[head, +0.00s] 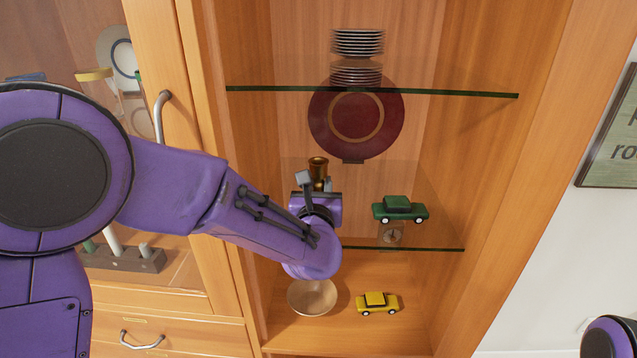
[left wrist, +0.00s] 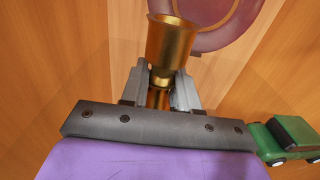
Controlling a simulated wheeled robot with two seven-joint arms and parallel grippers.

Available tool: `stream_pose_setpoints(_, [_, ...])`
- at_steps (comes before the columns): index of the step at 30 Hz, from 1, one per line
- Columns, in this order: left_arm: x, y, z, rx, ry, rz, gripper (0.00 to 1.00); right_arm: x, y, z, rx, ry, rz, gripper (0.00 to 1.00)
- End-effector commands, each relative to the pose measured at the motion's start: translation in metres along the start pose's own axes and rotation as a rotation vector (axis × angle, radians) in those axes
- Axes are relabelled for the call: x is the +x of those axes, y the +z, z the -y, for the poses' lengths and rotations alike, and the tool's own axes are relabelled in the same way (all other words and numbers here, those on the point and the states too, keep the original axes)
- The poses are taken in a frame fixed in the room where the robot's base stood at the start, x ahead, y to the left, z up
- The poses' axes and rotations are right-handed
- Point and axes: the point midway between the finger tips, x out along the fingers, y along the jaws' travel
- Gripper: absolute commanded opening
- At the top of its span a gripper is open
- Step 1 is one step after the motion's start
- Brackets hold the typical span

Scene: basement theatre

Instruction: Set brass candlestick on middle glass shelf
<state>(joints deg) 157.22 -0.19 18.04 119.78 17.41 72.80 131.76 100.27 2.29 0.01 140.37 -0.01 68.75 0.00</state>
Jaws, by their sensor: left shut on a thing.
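My left gripper (head: 312,184) is shut on the brass candlestick (head: 318,168), which stands upright in its jaws. In the left wrist view the candlestick's flared top (left wrist: 171,42) rises above the two grey fingers of the left gripper (left wrist: 160,92); its base is hidden. The gripper is inside the cabinet at the left part of the middle glass shelf (head: 435,247). Whether the candlestick touches the glass cannot be told. My right gripper is not in view; only a piece of purple arm shows at the lower right.
A green toy car (head: 400,209) stands on the middle shelf, right of the gripper; it also shows in the left wrist view (left wrist: 285,140). Above is the upper glass shelf (head: 450,93) with stacked plates (head: 358,42). Below are a bowl (head: 312,297), a yellow car (head: 377,303). A maroon plate (head: 318,125) stands behind.

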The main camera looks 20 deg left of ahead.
Motion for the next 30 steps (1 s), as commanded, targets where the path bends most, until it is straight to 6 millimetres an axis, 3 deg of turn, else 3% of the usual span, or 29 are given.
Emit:
stream_pose_setpoints(10, [0.000,-0.003,0.000,-0.002,0.001,0.003,0.00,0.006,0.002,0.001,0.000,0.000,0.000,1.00])
stream_pose_setpoints(11, [0.000,-0.003,0.000,0.000,0.000,0.001,0.40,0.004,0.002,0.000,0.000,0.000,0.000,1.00])
stream_pose_setpoints(12, [0.000,-0.003,0.000,0.000,0.000,0.001,0.53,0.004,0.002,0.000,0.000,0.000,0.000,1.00])
stream_pose_setpoints(13, [0.000,-0.003,0.000,0.000,0.000,0.001,0.55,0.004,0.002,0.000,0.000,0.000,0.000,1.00])
stream_pose_setpoints(23, [0.000,0.004,0.000,0.001,0.000,0.001,0.55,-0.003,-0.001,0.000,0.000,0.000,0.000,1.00])
stream_pose_setpoints(26, [-0.017,-0.003,0.001,-0.003,-0.002,0.001,0.55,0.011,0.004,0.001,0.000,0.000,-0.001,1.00])
stream_pose_setpoints(30, [-0.054,-0.005,0.000,-0.005,-0.002,0.002,0.55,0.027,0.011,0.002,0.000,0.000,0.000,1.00])
